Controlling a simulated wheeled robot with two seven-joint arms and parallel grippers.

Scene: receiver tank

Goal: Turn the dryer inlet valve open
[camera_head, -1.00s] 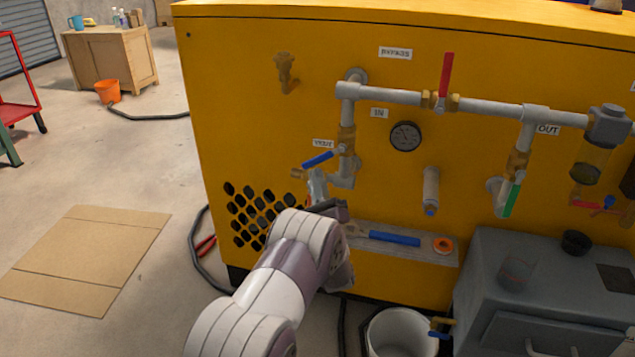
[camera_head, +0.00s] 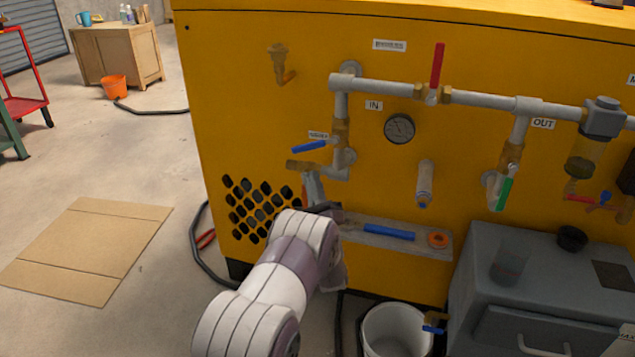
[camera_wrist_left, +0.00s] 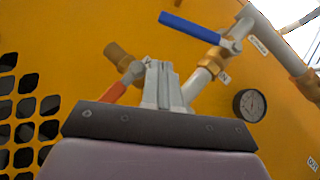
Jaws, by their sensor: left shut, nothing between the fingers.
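The inlet valve is a brass body (camera_head: 341,132) on the vertical pipe beside the IN label. Its blue lever (camera_head: 309,146) sticks out left, across the pipe. In the left wrist view the blue lever (camera_wrist_left: 190,27) shows above and right of my fingers. My left gripper (camera_head: 311,180) is shut and empty, below the blue lever and apart from it. The left wrist view shows its closed fingertips (camera_wrist_left: 157,68) in front of the lower pipe and brass outlet; I cannot tell whether they touch. My right gripper is not in view.
A brass outlet (camera_head: 303,165) and a red lever (camera_wrist_left: 114,92) are close to my left fingers. A gauge (camera_head: 399,128) sits right of the valve. A narrow shelf (camera_head: 350,238) juts out below. A white bucket (camera_head: 372,322) and grey cabinet (camera_head: 480,275) stand lower right.

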